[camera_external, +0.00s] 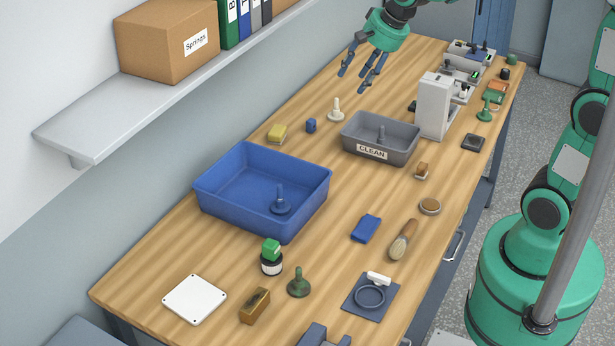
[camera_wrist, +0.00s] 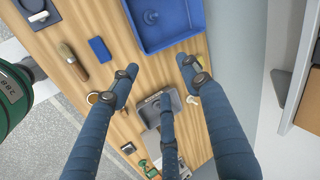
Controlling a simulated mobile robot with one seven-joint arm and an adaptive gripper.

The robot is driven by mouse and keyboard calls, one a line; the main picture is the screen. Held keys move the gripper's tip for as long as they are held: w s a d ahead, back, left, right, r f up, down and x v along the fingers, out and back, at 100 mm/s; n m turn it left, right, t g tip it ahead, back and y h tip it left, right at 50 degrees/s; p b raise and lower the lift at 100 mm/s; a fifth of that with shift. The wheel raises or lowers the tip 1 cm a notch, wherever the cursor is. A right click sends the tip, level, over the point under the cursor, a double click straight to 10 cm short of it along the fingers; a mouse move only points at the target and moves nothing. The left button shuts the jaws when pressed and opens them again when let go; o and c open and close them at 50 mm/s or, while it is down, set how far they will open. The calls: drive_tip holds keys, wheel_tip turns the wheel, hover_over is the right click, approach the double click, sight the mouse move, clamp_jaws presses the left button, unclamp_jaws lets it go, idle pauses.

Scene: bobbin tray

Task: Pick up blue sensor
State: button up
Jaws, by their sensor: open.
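A small dark blue block (camera_external: 311,125), which looks like the blue sensor, stands on the wooden table between a yellow block (camera_external: 277,134) and a white peg-shaped piece (camera_external: 335,111). I cannot make it out in the wrist view, where a finger covers that area. A flatter blue piece (camera_external: 366,228) lies nearer the front; it also shows in the wrist view (camera_wrist: 100,49). My gripper (camera_external: 362,72) is open and empty, high above the far part of the table, up and right of the small block. Its spread fingers also show in the wrist view (camera_wrist: 160,82).
A blue bin (camera_external: 207,202) with a peg-like piece inside stands left of centre. A grey tray marked CLEAN (camera_external: 408,152) stands right of the small block. A white upright device (camera_external: 434,105) is behind it. A shelf (camera_external: 95,130) overhangs the left side.

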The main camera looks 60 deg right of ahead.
drive_tip(key=w+d+f+m+p, duration=0.3)
drive_tip(key=w+d+f+m, duration=0.25)
drive_tip(key=w+d, duration=0.35)
drive_tip(key=w+d+f+m+p, duration=0.2)
drive_tip(key=w+d+f+m, duration=0.2)
drive_tip(key=w+d+m, duration=0.45)
drive_tip(key=w+d+f+m+p, duration=0.2)
drive_tip(key=w+d+f+m, duration=0.2)
drive_tip(key=d+f, duration=0.4)
drive_tip(key=w+d+f+m+p, duration=0.3)
drive_tip(key=d+f, duration=0.5)
drive_tip(key=f, duration=0.4)
drive_tip(key=w+m, duration=0.1)
drive_tip(key=m, duration=0.1)
drive_tip(key=shift+w+d+f+m+g+h, duration=0.2)
drive_tip(key=shift+d+m+g+h, duration=0.1)
drive_tip(key=shift+m+g, duration=0.1)
hover_over(312, 120)
drive_tip(key=s, duration=0.2)
wheel_tip(312, 120, down, 8)
drive_tip(key=shift+s+a+p, duration=0.15)
drive_tip(key=shift+a+p, duration=0.15)
drive_tip(key=shift+p, duration=0.05)
drive_tip(key=shift+p+x, duration=0.4)
drive_tip(key=shift+x, duration=2.2)
